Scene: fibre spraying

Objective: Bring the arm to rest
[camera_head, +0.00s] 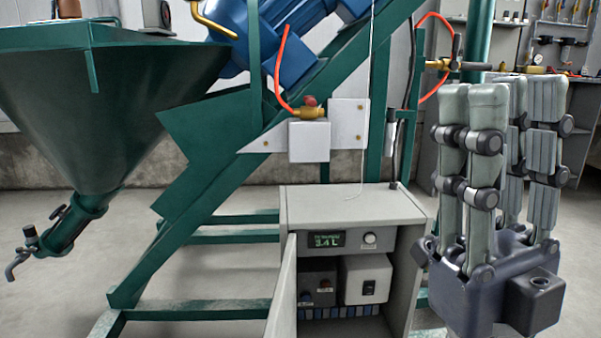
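My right gripper (502,95) is raised at the right side of the head view, its grey jointed fingers pointing up. The fingers stand straight and roughly parallel, and nothing shows between them. It looks open and empty. It is in front of the machine's right side and covers part of the wall and floor behind it. Its arm is out of view below. My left gripper and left arm are not in view.
A green machine frame (225,160) with a hopper (105,85) fills the left and middle. A grey control box (350,206) stands low in the middle, its door (284,290) open. A red hose (278,70) and a brass valve (436,64) are above. Concrete floor (225,262) shows between.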

